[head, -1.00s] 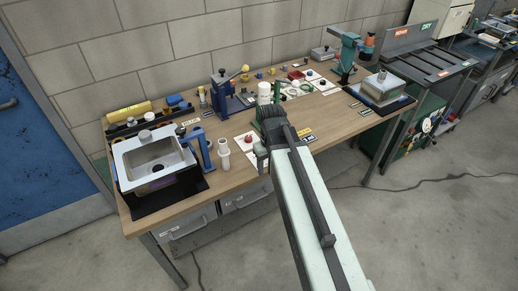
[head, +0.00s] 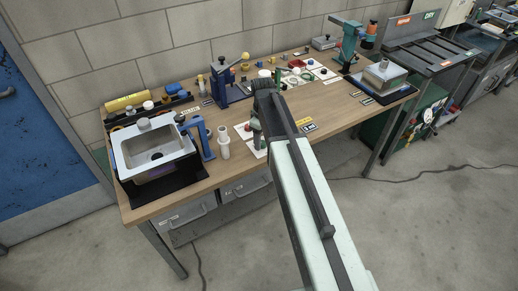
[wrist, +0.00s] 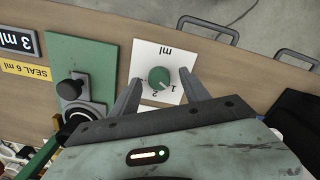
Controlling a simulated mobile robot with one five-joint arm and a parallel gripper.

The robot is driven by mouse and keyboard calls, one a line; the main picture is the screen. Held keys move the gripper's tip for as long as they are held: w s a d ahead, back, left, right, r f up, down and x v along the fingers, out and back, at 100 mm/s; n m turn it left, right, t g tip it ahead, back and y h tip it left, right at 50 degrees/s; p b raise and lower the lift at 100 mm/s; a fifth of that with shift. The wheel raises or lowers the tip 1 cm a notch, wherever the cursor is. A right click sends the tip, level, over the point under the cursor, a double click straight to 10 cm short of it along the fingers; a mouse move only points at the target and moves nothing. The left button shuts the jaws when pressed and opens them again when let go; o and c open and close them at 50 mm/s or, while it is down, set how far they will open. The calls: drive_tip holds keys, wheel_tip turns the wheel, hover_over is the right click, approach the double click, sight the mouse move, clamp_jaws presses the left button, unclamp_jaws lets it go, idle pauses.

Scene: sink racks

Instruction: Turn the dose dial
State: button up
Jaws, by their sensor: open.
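The dose dial (wrist: 159,77) is a round green knob on a white square plate (wrist: 149,50) in the wrist view. The plate carries upside-down "ml" lettering and the digits 1 and 2. A light mark on the knob points to the lower right, toward the 1. My gripper (wrist: 160,79) is open, with one dark finger on each side of the dial; I cannot tell whether they touch it. In the head view my arm's dark end (head: 264,92) is over the workbench, and the dial cannot be made out there.
A green plate with a black knob (wrist: 72,90) lies left of the dial in the wrist view, beside "3 ml" and "SEAL 6 ml" labels. The head view shows a sink (head: 155,153), a blue stand (head: 203,138) and white cylinders (head: 223,145) on the bench (head: 340,110).

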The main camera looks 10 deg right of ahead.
drive_tip(key=shift+f, duration=0.6)
drive_tip(key=shift+r, duration=0.15)
